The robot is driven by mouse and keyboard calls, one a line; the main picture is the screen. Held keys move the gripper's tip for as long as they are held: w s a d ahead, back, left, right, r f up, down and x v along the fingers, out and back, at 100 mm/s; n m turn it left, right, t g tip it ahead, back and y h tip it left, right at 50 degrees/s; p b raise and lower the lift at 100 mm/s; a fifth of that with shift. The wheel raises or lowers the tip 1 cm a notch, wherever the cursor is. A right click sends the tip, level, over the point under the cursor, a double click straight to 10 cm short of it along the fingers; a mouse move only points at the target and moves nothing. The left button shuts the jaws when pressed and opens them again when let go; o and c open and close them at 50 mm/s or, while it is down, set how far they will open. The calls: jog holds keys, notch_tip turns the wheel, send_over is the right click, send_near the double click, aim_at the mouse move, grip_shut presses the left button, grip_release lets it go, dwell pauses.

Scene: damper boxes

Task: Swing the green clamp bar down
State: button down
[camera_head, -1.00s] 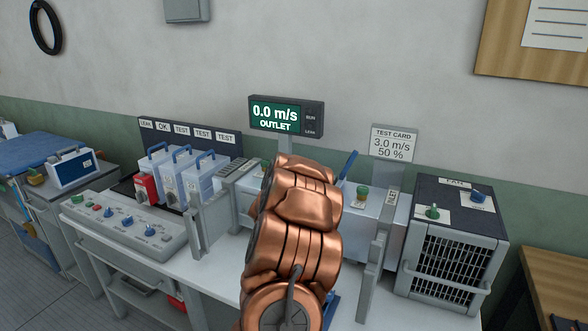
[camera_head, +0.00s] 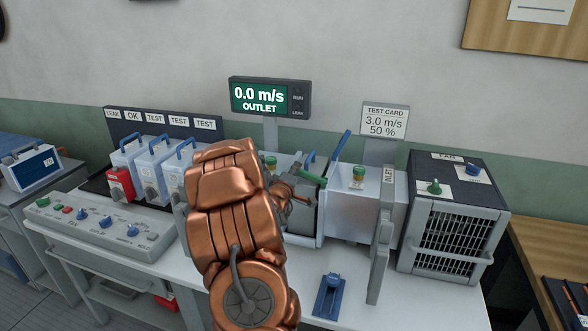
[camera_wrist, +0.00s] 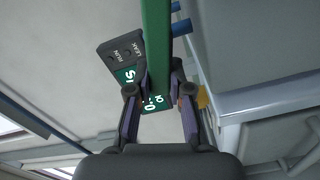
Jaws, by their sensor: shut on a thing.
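The green clamp bar (camera_wrist: 156,45) runs between my gripper's fingers in the wrist view. My copper arm hides the bar's lower end and part of the box in the head view.
A blue lever (camera_head: 341,146) stands up just right of the bar. The outlet display (camera_head: 270,96) is behind, reading 0.0 m/s. A blue stand (camera_head: 329,296) is on the bench front. The fan unit (camera_head: 452,215) is at right, damper boxes (camera_head: 157,168) at left.

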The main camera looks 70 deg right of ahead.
jog(key=shift+w+f+n, duration=0.1)
jog(key=shift+f+n, duration=0.2)
dwell(0.4)
jog(key=c, duration=1)
grip_release()
jog(key=shift+c, duration=0.2)
jog(key=shift+r, duration=0.15)
